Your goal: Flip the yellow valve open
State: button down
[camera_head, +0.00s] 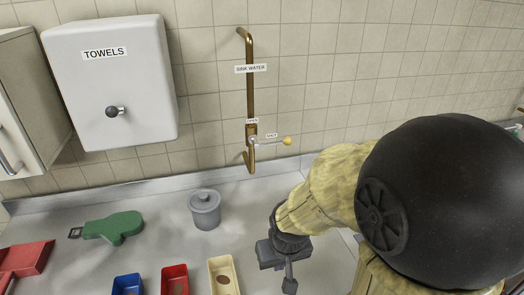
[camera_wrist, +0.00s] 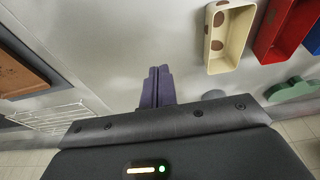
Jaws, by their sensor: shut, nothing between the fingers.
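The valve is a short lever with a yellow knob (camera_head: 287,141) on a brass pipe (camera_head: 250,100) fixed to the tiled wall, under a "SINK WATER" label. The lever lies roughly level, pointing right. A small tag sits just above it and another above the valve body; they seem to read shut and open. My gripper (camera_head: 289,287) is low over the counter, below and in front of the valve and apart from it. In the wrist view its fingers (camera_wrist: 157,85) are together and empty, pointing at the counter. The valve is not in the wrist view.
A grey lidded pot (camera_head: 205,210) stands on the counter below the pipe's left. Blue (camera_head: 128,285), red (camera_head: 175,280) and cream (camera_head: 222,277) bins line the front. A green mitt-like item (camera_head: 115,228) lies left. A towel dispenser (camera_head: 115,85) hangs left of the pipe.

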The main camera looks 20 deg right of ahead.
jog(key=w+d+f+n+t+h, duration=0.1)
jog(key=w+f, duration=0.1)
jog(key=w, duration=0.2)
jog(key=w+d+f+n+t+h, duration=0.1)
jog(key=w+d+f+n+t, duration=0.1)
jog(key=w, duration=0.3)
jog(key=w+d+f+n+t+h, duration=0.1)
jog(key=w+f, duration=0.3)
jog(key=w, duration=0.1)
jog(key=shift+w+d+f+t+h, duration=0.25)
jog(key=shift+d+t+h, duration=0.05)
jog(key=shift+d+t, duration=0.1)
jog(key=w+d+n+t+h, duration=0.1)
jog(key=w+d+n+h, duration=0.1)
jog(key=d, duration=0.1)
jog(key=shift+w+d+f+n+t+h, duration=0.2)
jog(key=shift+w+n+t+h, duration=0.1)
jog(key=shift+w+n+t, duration=0.1)
jog(key=w+a+r+n+t+h, duration=0.1)
jog(key=r+n+t, duration=0.4)
jog(key=n, duration=0.3)
jog(key=w+a+r+n+t, duration=0.2)
jog(key=r+n+t, duration=0.2)
jog(key=n+t, duration=0.4)
jog(key=shift+r+n+h, duration=0.4)
jog(key=shift+n, duration=0.3)
